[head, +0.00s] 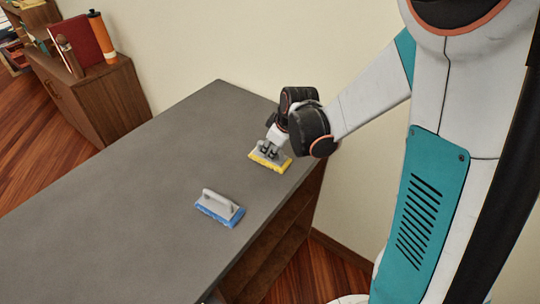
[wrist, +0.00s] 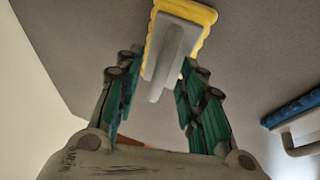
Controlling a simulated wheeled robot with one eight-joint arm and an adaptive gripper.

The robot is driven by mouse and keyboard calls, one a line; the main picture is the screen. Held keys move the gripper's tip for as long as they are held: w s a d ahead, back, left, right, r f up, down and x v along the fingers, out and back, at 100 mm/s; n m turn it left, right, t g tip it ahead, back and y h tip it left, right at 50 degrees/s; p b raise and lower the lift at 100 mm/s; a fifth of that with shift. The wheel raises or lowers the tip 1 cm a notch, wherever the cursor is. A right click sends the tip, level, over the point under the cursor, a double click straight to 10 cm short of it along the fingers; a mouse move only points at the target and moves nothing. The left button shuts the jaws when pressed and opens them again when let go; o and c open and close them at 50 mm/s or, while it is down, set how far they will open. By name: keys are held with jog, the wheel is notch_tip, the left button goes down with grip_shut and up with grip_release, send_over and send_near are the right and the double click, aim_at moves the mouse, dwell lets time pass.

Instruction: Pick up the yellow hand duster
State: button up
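The yellow hand duster (head: 267,165) lies on the grey top of the shelf unit, near its right edge in the head view. It has a yellow pad, a light grey back and a grey handle. My gripper (head: 269,150) is right above it in the head view. In the wrist view, the duster (wrist: 186,13) is at the top centre, with its handle pointing down between the fingers. My gripper (wrist: 160,66) is open there, one finger on each side of the handle, with visible gaps. I see no firm contact.
A blue duster (head: 220,208) with a grey handle lies nearer on the same grey top (head: 130,190); it shows at the right in the wrist view (wrist: 292,108). A wooden cabinet (head: 95,95) with a red book and orange bottle stands back left. The left of the top is clear.

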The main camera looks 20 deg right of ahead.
grip_shut()
jog(key=shift+r, duration=0.1)
notch_tip(320, 180, up, 20)
jog(key=p, duration=0.5)
jog(key=shift+s+p, duration=0.15)
jog(key=shift+p, duration=0.15)
